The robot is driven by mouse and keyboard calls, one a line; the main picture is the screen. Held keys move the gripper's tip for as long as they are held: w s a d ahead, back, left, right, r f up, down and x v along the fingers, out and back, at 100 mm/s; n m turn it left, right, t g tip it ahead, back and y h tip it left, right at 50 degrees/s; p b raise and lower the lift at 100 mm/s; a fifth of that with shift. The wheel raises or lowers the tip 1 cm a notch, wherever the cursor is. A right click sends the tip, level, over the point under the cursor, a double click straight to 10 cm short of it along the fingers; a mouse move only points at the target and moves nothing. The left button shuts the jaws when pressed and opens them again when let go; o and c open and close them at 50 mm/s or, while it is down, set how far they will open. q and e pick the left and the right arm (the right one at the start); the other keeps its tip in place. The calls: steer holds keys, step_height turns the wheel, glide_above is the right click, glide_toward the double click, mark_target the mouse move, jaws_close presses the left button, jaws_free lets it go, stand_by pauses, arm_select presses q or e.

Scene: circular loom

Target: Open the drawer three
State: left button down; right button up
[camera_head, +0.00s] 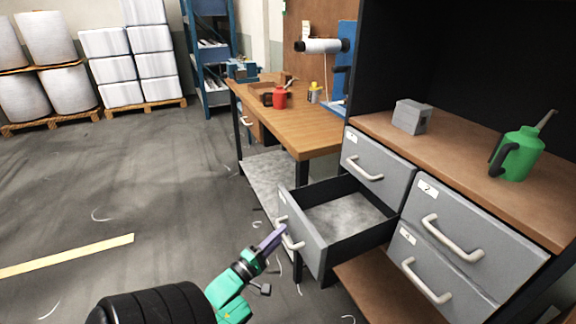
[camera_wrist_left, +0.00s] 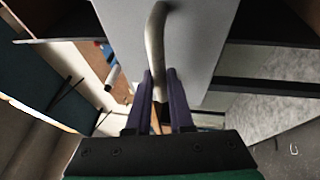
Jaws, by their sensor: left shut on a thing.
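Drawer three (camera_head: 345,213) is the lower left drawer of the grey cabinet. It stands pulled well out, and its grey metal floor shows empty. My left gripper (camera_head: 283,230) is at the drawer's front and is shut on its pale curved handle (camera_head: 291,243). In the left wrist view, the purple fingers (camera_wrist_left: 160,82) close around the lower part of the handle (camera_wrist_left: 154,40), against the grey drawer front (camera_wrist_left: 190,40). My right gripper is in neither view.
Drawers one (camera_head: 378,168), two (camera_head: 465,225) and four (camera_head: 430,265) are shut. A green oil can (camera_head: 520,155) and a grey block (camera_head: 411,117) stand on the cabinet top. A wooden workbench (camera_head: 300,125) stands behind the open drawer. The floor at left is clear.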

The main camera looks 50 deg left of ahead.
arm_select(q)
steer(key=shift+s+d+f, duration=0.1)
steer(key=shift+s+d, duration=0.05)
steer(key=shift+d, duration=0.1)
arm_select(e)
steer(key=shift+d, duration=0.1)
arm_select(q)
steer(key=c, duration=1)
jaws_free()
steer(key=shift+c, duration=0.2)
steer(key=shift+o, duration=1.2)
steer(key=shift+d, duration=0.1)
steer(key=s+d+f+b, duration=0.1)
steer(key=s+f, duration=0.1)
steer(key=s, duration=1.2)
steer(key=shift+s+d, duration=0.2)
steer(key=shift+d, duration=0.1)
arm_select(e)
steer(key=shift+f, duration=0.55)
arm_select(q)
steer(key=shift+f, duration=0.1)
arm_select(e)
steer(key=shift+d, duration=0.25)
